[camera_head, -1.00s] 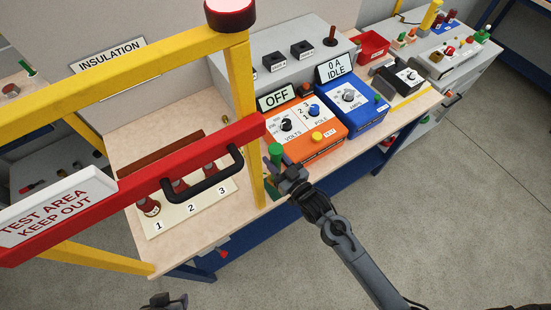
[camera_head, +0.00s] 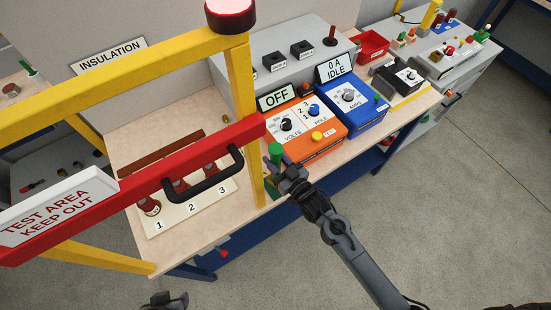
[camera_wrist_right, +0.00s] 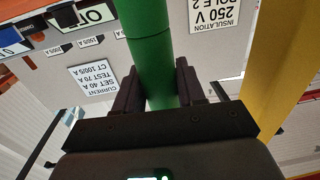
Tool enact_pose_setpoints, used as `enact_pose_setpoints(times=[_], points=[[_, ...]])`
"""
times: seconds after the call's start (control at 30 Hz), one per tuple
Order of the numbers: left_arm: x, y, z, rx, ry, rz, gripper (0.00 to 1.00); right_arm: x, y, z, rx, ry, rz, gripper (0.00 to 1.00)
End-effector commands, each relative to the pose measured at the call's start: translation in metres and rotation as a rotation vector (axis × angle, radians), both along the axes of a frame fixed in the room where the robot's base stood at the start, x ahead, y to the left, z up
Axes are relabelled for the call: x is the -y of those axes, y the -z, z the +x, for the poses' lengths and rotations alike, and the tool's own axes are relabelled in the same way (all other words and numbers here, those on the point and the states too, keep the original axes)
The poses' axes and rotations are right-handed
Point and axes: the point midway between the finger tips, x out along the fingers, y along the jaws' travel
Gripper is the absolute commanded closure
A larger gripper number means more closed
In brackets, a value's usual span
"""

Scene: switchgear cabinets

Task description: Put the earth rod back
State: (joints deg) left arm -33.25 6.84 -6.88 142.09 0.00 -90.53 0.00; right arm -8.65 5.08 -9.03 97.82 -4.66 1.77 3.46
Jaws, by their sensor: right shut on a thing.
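The earth rod is a green cylinder (camera_head: 275,153) upright beside the yellow post, at the front edge of the bench. My right gripper (camera_head: 276,172) is shut on it. In the right wrist view the green rod (camera_wrist_right: 150,50) runs up between the two dark fingers of my right gripper (camera_wrist_right: 156,85). The rod's lower end is mostly hidden by the gripper, and I cannot tell whether it sits in a holder. My left gripper (camera_head: 170,300) shows only partly at the bottom edge, apart from everything; its jaws are unclear.
A red barrier bar (camera_head: 130,185) with a black handle and a yellow post (camera_head: 242,110) stand close left of the rod. An orange tester (camera_head: 305,130) and a blue unit (camera_head: 347,105) lie behind it. Open floor (camera_head: 450,200) is at the right.

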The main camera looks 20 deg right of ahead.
Motion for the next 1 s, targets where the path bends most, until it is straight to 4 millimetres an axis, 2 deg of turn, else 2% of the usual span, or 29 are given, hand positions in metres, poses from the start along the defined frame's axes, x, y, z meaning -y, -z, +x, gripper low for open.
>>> enact_pose_setpoints(times=[1.0], points=[[0.002, 0.014, 0.000, 0.001, -0.004, -0.007, 0.59, 0.000, 0.020, 0.001, 0.004, 0.000, 0.000, 1.00]])
